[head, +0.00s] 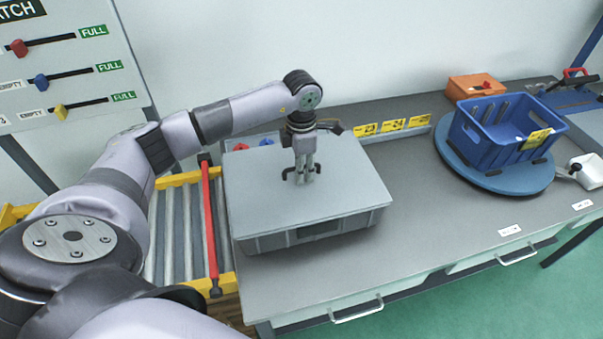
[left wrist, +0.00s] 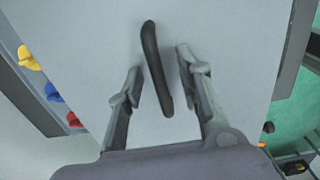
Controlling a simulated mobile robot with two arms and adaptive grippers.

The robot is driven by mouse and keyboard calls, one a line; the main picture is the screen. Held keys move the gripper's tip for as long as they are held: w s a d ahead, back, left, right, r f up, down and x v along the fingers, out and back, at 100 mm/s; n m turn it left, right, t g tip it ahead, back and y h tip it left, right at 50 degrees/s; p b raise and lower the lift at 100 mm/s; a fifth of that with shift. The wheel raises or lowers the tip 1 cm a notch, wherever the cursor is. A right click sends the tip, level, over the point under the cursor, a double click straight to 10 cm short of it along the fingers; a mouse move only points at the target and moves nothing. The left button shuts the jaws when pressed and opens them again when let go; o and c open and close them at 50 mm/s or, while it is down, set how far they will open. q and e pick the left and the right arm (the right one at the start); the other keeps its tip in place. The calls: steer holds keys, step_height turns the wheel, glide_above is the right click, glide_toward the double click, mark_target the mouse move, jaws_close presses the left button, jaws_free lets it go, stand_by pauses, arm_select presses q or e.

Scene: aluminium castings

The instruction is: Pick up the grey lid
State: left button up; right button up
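The grey lid (head: 255,188) lies flat on a grey box (head: 270,241) on the workbench. In the left wrist view the lid (left wrist: 235,45) fills most of the picture, with its black bar handle (left wrist: 154,65) in the middle. My left gripper (head: 304,180) points down at the handle, whose dark ends show on both sides of the fingers in the head view. In the left wrist view the left gripper (left wrist: 160,78) is open, one finger on each side of the handle, with gaps between. My right gripper is not in view.
A blue crate (head: 480,138) stands on a round blue turntable (head: 515,181) at the right. An orange box (head: 475,86) is behind it. A roller conveyor (head: 180,235) with a red bar (head: 209,215) lies left of the box. The bench between box and turntable is clear.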

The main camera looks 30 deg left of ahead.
arm_select(q)
steer(key=shift+c, duration=0.3)
jaws_close()
stand_by(0.3)
